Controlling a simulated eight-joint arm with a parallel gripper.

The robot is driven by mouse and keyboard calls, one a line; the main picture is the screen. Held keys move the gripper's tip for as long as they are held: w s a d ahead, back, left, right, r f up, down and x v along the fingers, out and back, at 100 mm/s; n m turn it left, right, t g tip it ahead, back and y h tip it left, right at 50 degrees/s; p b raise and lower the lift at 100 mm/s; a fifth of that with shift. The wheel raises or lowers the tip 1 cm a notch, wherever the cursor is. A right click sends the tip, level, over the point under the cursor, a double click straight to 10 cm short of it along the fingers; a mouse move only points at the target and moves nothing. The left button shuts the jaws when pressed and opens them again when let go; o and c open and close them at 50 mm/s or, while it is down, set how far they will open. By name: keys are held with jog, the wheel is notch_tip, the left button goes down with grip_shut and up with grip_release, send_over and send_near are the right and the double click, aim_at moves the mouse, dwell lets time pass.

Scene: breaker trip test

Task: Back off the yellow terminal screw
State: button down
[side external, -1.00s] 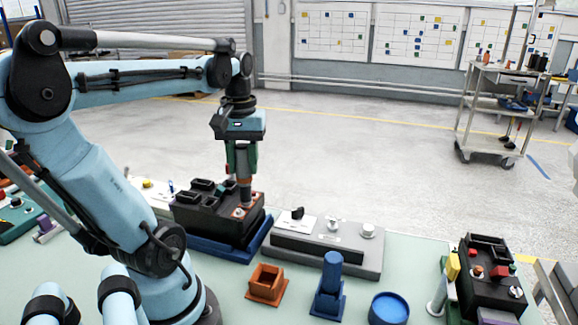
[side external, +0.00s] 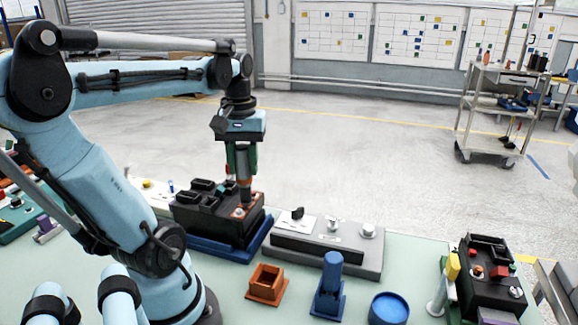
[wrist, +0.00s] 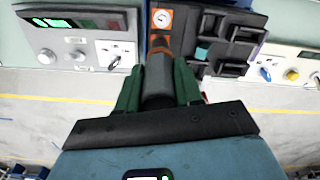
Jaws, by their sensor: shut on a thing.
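My gripper (side external: 242,176) is shut on an upright tool with a dark grey body and an orange-brown lower end (side external: 245,196). The green fingers also show around the tool (wrist: 158,85) in the wrist view. The tool's lower end is at the right end of the black breaker block (side external: 215,215), over its top; I cannot tell whether it touches. In the wrist view a pale round screw head in an orange square (wrist: 162,17) lies just beyond the tool's end. I cannot make out a yellow terminal screw; the tool may hide it.
The breaker block sits in a blue tray (side external: 262,236). A grey panel with knobs (side external: 320,258) stands to its right. An orange socket (side external: 267,283), a blue post stand (side external: 330,283) and a blue round dish (side external: 388,307) stand in front. A second black block (side external: 487,265) is far right.

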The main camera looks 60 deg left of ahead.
aim_at(242, 147)
dwell(0.4)
jog(key=shift+r, duration=3.1)
